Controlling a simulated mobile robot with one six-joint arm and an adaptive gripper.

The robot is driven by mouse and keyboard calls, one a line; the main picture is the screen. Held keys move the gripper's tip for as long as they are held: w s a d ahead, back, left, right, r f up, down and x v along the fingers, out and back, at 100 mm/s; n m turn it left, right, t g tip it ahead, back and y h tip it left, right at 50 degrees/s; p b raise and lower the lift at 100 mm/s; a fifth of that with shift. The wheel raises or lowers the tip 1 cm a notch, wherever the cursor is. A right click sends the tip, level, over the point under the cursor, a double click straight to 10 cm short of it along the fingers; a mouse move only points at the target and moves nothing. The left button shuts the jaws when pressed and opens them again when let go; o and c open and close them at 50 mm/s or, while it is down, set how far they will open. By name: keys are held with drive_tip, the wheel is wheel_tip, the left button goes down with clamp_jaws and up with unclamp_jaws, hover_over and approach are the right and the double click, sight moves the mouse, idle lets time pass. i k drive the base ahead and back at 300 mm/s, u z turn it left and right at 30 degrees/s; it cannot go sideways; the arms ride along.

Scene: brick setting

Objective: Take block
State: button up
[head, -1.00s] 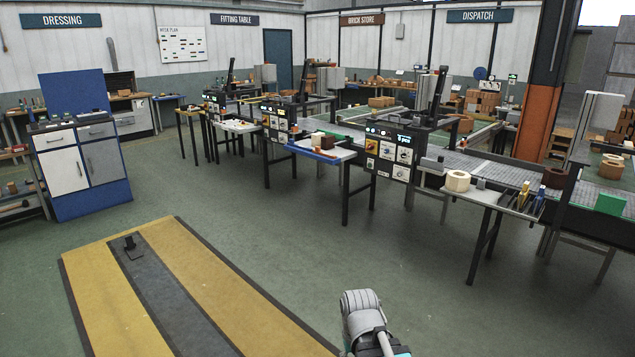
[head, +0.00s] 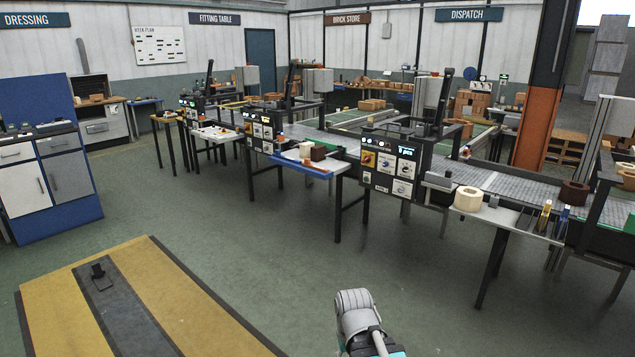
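Several blocks are in the head view, and I cannot tell which one is meant. A cream rounded block with a hole (head: 467,199) sits on the grey side table (head: 490,217) at the right. A dark brown ring-shaped block (head: 574,193) sits further right by the conveyor. A small cream block (head: 305,150) and a dark brown block (head: 318,152) stand side by side on the blue-edged table (head: 332,166) near the middle. Part of my arm shows at the bottom centre, apart from all the tables. My gripper's fingers are not in view.
A black control panel (head: 395,165) stands between the two tables. A blue cabinet (head: 45,180) is at the left. A yellow and grey floor mat (head: 190,300) with a small black fixture (head: 98,272) lies front left. The green floor (head: 270,240) before the tables is clear.

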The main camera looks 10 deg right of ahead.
sight(467, 200)
drive_tip(key=z, duration=0.15)
drive_tip(key=i, duration=1.05)
drive_tip(key=z, duration=0.3)
drive_tip(key=i, duration=0.95)
drive_tip(key=z, duration=0.45)
drive_tip(key=i, duration=0.85)
drive_tip(key=z, duration=0.55)
drive_tip(key=i, duration=0.9)
drive_tip(key=z, duration=0.25)
